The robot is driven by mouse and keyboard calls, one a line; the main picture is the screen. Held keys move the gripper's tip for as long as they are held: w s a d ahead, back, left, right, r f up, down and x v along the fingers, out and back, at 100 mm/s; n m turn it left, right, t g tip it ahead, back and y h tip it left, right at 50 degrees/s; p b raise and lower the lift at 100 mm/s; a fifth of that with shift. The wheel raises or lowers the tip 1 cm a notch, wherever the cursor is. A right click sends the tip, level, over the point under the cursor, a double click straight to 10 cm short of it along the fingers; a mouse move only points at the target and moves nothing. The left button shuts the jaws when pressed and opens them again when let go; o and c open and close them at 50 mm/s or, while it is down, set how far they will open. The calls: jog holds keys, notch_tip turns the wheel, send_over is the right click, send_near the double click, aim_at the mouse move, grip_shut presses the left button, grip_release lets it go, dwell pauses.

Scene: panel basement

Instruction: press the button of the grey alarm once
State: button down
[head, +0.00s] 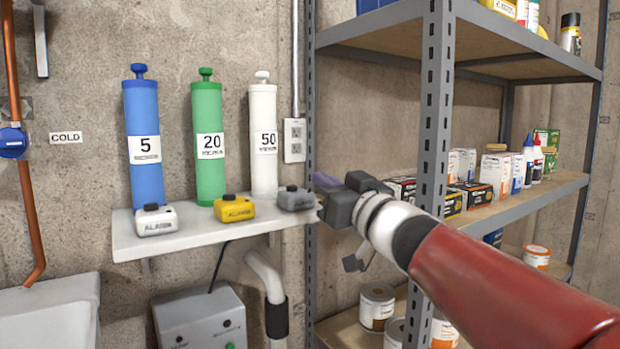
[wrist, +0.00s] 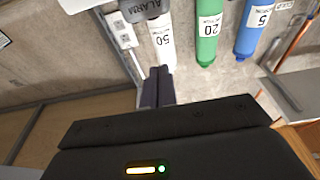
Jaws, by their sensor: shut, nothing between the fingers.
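The grey alarm (head: 295,199) sits at the right end of a small white wall shelf (head: 185,240). It has a dark button on top, in front of the white cylinder marked 50. In the wrist view, the grey alarm (wrist: 140,8) is partly cut off at the top edge, with its ALARM label upside down. My gripper (head: 324,182) is just right of the grey alarm, near the shelf's right end. Its fingers also show in the wrist view (wrist: 157,72), closed together and empty. A gap shows between the fingertips and the alarm there.
A white alarm (head: 155,221) and a yellow alarm (head: 234,209) stand left on the same shelf. Blue (head: 144,145), green (head: 208,140) and white (head: 263,140) cylinders stand behind. A metal rack post (head: 435,120) rises close to my arm. A grey box (head: 200,318) is below.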

jog(key=shift+s, duration=0.1)
jog(key=shift+a, duration=0.1)
notch_tip(320, 180, up, 2)
jog(key=p, duration=0.1)
send_over(297, 193)
jog(key=shift+r, duration=0.1)
notch_tip(297, 193, down, 3)
jog(key=shift+r, duration=0.1)
jog(key=shift+f, duration=0.55)
